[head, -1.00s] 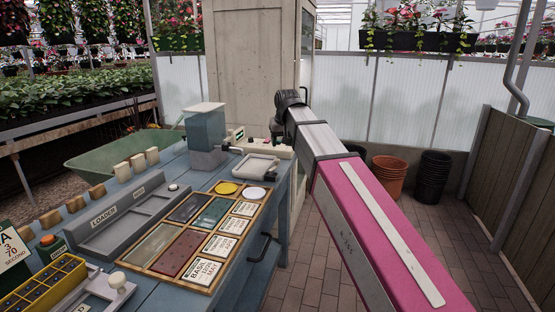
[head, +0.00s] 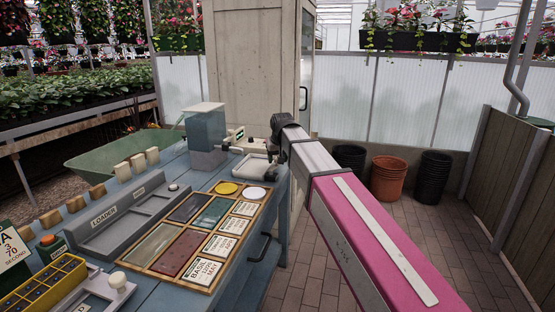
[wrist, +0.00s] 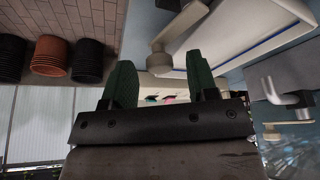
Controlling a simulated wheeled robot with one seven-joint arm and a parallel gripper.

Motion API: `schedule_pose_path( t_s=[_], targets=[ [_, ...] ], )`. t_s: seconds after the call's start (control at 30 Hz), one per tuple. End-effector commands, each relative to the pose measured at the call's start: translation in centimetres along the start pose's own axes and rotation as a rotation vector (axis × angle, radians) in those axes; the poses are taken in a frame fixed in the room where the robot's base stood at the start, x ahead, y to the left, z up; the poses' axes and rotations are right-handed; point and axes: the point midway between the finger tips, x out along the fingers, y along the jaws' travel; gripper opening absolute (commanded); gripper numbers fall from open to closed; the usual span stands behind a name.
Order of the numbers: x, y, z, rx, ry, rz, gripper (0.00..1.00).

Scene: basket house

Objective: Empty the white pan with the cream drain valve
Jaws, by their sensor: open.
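The white pan (head: 247,169) sits at the far right end of the blue bench in the head view, partly hidden behind my gripper (head: 273,152). In the wrist view the pan (wrist: 236,28) fills the upper right, tilted in the picture, with a blue line along its inside. A cream valve lever (wrist: 178,28) with a round end projects from its near side. My gripper (wrist: 160,82) is open, its two green fingers apart with nothing between them. The lever is just beyond the fingertips; I cannot tell whether they touch.
A wooden tray of seed panels (head: 205,232) and a grey loader (head: 125,215) lie nearer on the bench. A tall pale cabinet (head: 252,65) stands behind. Stacked pots (head: 389,178) stand right, on open brick floor.

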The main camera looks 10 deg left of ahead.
Motion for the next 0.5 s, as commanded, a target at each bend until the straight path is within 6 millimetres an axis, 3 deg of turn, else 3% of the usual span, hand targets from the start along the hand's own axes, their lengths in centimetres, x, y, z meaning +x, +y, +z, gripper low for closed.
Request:
schedule_pose_path(
  t_s=[0.33,0.4,0.5],
  targets=[
    [0.32,0.01,0.01,0.0,0.0,0.0,0.53],
    [0.32,0.0,0.02,0.0,0.0,0.0,0.31],
    [0.31,0.0,0.02,0.0,0.0,0.0,0.04]
  ],
)
